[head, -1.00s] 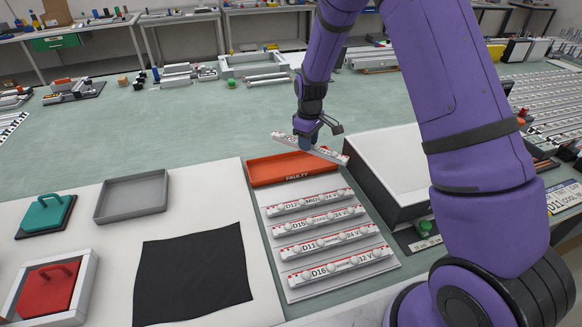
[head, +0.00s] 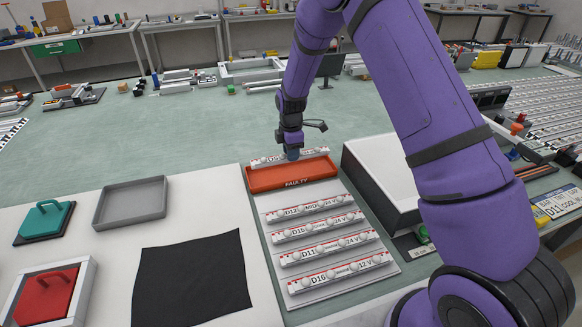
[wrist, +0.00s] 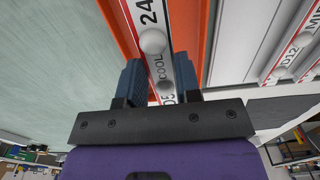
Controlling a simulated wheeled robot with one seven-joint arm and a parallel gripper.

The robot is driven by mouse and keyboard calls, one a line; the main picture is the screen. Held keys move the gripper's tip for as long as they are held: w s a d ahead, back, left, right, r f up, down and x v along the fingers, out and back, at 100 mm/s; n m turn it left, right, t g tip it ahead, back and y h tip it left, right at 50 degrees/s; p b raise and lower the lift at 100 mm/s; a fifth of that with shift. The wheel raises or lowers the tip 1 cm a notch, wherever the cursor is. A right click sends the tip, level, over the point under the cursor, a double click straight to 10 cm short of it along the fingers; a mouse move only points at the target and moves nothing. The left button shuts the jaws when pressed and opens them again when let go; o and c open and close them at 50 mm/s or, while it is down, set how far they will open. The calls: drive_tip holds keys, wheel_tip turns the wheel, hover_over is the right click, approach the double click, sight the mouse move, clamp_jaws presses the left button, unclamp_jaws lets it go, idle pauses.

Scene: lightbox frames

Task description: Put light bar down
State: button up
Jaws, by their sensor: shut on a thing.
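My gripper (head: 292,155) is shut on a white light bar (head: 315,154) with a red stripe and round bulbs. In the head view the bar lies level along the back part of the orange FAULTY tray (head: 292,183). In the wrist view the light bar (wrist: 150,30) runs between the blue fingers (wrist: 158,85), its label reading 24 and COOL, with orange tray walls on both sides of it. I cannot tell whether the bar touches the tray floor.
Several labelled light bars (head: 321,226) lie in rows on a white board in front of the tray. A white-topped box (head: 390,172) stands to the right. A black cloth (head: 192,278) and an empty grey tray (head: 131,202) lie to the left.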

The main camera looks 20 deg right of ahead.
sight(291, 174)
drive_tip(key=shift+f, duration=2.7)
drive_tip(key=o, duration=1)
drive_tip(key=shift+f, duration=0.1)
